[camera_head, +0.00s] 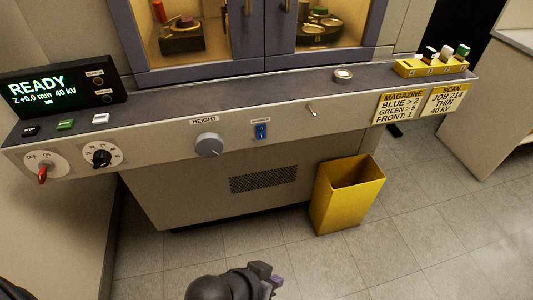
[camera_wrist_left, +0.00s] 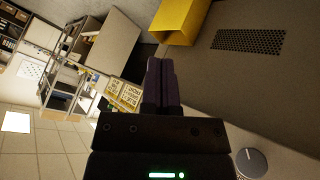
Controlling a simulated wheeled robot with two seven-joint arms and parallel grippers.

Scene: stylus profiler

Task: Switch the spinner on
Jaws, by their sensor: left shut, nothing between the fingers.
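A small blue rocker switch (camera_head: 261,131) is on the front panel, right of the grey HEIGHT knob (camera_head: 208,145). The small label above the switch is too blurred to read for certain, and I cannot tell which way the rocker is set. My left gripper (camera_head: 272,277) is low in the head view, in front of the machine and well apart from the switch. In the left wrist view its dark fingers (camera_wrist_left: 164,84) are together with nothing between them. The HEIGHT knob also shows at the lower right there (camera_wrist_left: 252,163). My right gripper is not in view.
A yellow bin (camera_head: 345,207) stands on the floor in front of the machine. A display reading READY (camera_head: 50,89), a red-handled selector (camera_head: 42,172) and a black dial (camera_head: 101,158) are at the left. A short metal lever (camera_head: 312,111) sticks out right of the switch.

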